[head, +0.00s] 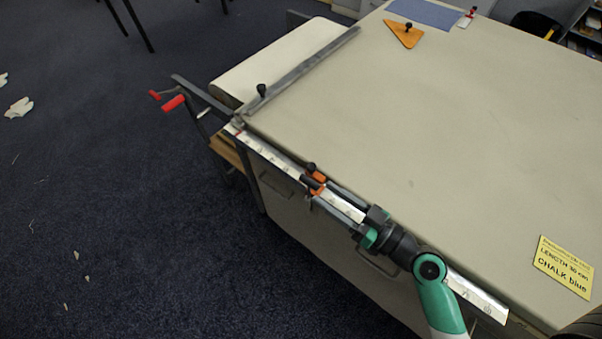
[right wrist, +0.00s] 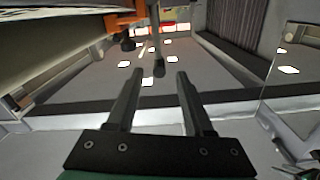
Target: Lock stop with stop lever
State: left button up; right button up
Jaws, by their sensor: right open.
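The orange stop (head: 317,187) sits on the silver ruler rail (head: 280,161) along the table's near-left edge. It has a dark knob on top and a dark stop lever (head: 308,183) at its side. My right gripper (head: 332,193) is open, with its fingers pointing along the rail at the stop. In the right wrist view, orange parts (right wrist: 104,14) show at upper left. A dark knob-ended lever (right wrist: 159,67) appears between the two open fingertips (right wrist: 155,75); I cannot tell whether they touch it. My left gripper is not in view.
A grey straightedge bar (head: 305,70) with a black knob lies across the table's far-left end. Red handles (head: 173,102) stick out there. An orange triangle (head: 404,35), a blue cloth (head: 425,13) and a yellow card (head: 563,267) lie on the table (head: 430,130). Its middle is clear.

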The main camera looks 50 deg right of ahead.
aim_at(301, 174)
jog(key=w, duration=0.2)
jog(key=w+p, duration=0.1)
jog(key=w, duration=0.5)
jog(key=shift+w+a, duration=0.2)
jog(key=shift+a, duration=0.05)
grip_shut()
dwell(0.9)
